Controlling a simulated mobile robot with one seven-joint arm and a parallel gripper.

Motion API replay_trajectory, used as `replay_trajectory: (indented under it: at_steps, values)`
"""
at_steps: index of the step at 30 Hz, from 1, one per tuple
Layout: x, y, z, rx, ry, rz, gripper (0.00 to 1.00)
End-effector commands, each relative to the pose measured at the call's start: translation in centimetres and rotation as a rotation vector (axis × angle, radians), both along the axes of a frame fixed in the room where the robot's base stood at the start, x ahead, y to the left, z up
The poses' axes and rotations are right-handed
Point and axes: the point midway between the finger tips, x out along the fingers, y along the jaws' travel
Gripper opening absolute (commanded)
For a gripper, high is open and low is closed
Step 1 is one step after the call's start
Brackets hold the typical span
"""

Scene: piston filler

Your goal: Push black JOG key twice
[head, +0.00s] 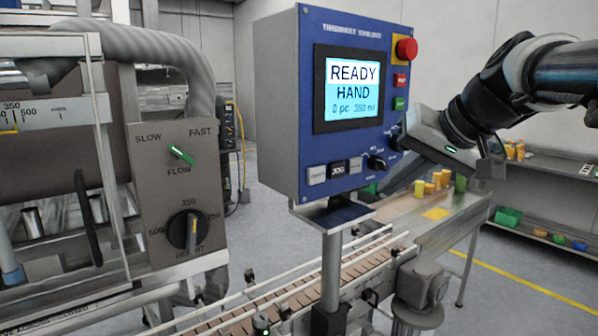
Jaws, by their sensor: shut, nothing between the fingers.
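The blue control panel (300,75) stands on a post in the middle of the head view. Its black JOG key (338,169) sits in the bottom row, between two grey keys. The lit screen (352,90) reads READY, HAND, 0 pc, 350 ml.
A black selector knob (376,162) lies between the JOG key and my gripper. A red mushroom button (406,49), a red key (400,80) and a green key (399,103) line the panel's right side. A slatted conveyor (290,300) runs below. The grey FLOW and HEIGHT box (150,185) stands left.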

Motion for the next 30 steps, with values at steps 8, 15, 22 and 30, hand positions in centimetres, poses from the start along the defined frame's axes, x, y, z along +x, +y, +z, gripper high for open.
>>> replay_trajectory:
  at_steps: [8,15,22,30]
  values:
    - [0.6,0.5,0.0,-0.001,0.001,0.002,0.0]
    - [3.1,2.3,0.2,-0.001,0.002,0.002,0.0]
    - [5.6,4.0,0.1,-0.001,0.002,0.0,0.0]
    - [7.0,5.1,0.0,0.0,0.001,0.0,0.0]
